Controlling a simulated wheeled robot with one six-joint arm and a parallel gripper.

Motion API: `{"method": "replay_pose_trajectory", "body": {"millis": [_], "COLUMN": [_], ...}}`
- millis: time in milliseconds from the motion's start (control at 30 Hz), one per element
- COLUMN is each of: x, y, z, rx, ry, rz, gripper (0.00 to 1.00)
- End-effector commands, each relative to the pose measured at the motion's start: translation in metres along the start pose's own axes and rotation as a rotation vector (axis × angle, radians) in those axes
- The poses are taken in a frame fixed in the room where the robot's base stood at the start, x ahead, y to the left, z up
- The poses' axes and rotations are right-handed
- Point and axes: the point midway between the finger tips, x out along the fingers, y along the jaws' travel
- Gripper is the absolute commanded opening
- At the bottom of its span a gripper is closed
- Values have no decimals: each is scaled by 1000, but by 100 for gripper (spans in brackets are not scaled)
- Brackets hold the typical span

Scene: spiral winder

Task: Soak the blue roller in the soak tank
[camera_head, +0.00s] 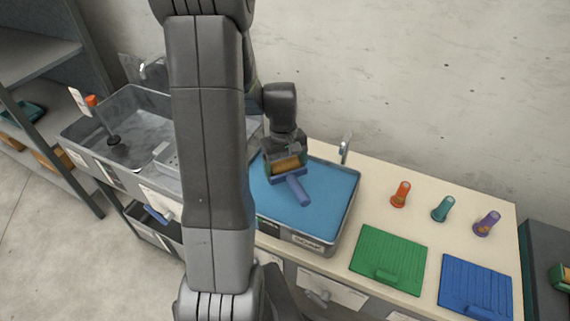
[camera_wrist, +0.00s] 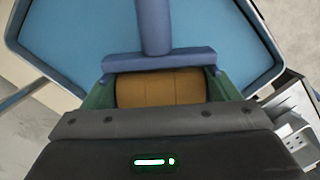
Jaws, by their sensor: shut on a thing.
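My gripper (camera_head: 286,166) is shut on the blue roller, which has a blue handle (camera_head: 299,190) and a tan cylinder (camera_wrist: 160,90) between the green fingers. In the wrist view the blue handle (camera_wrist: 154,28) points away from the gripper, toward the top of the picture. The soak tank (camera_head: 336,244) is a grey rectangular tank with a flat blue surface inside. The roller is over the tank's blue area; I cannot tell whether it touches the surface. My arm hides the left part of the tank.
A grey sink (camera_head: 75,135) with an orange-topped plunger-like tool is at the left. Right of the tank, orange (camera_head: 400,194), teal (camera_head: 443,208) and purple (camera_head: 487,223) upright pieces stand on the counter behind a green board (camera_head: 390,258) and a blue board (camera_head: 475,287). A tap (camera_head: 345,147) rises behind the tank.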

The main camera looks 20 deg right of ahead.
Motion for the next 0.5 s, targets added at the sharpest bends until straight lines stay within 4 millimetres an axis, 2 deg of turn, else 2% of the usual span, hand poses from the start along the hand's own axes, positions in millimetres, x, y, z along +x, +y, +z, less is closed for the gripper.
{"method": "replay_pose_trajectory", "body": {"millis": [33,500], "x": [10,66], "y": [0,0], "z": [-1,-9], "rx": [0,-1], "ry": [-1,-2], "rz": [0,0], "gripper": [53,53]}}
